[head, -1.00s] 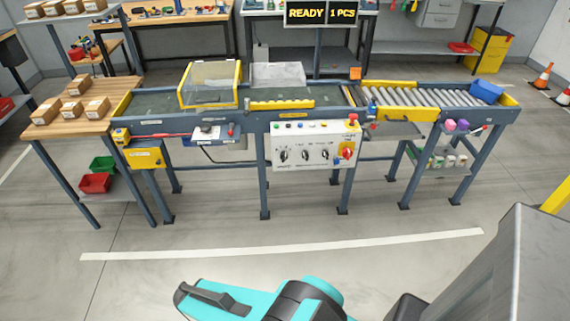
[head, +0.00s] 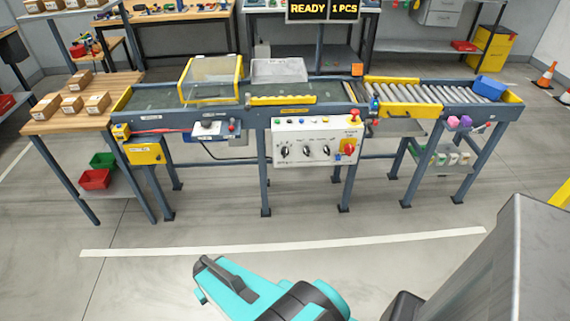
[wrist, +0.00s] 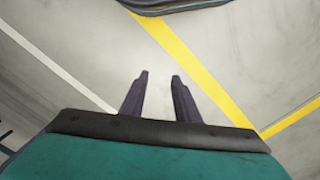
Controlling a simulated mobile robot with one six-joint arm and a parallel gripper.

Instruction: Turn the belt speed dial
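A white control panel (head: 315,165) hangs on the front of the conveyor in the head view. It bears several black dials in a row, small coloured buttons above them and a red and yellow switch (head: 349,147) at its right. The black dial at the left (head: 284,151) is the largest; labels are too small to read. In the wrist view my gripper (wrist: 159,75) has its two dark fingers apart, with bare floor between them. It holds nothing and is far from the panel. In the head view my teal arm is low in front; the fingers are not visible there.
The conveyor (head: 213,117) runs across the head view, with a clear-covered yellow guard (head: 211,78) and rollers at right. A wooden table (head: 62,119) with cartons stands at left. A blue bin (head: 488,88) sits at the right end. The floor (head: 230,228) before the conveyor is clear.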

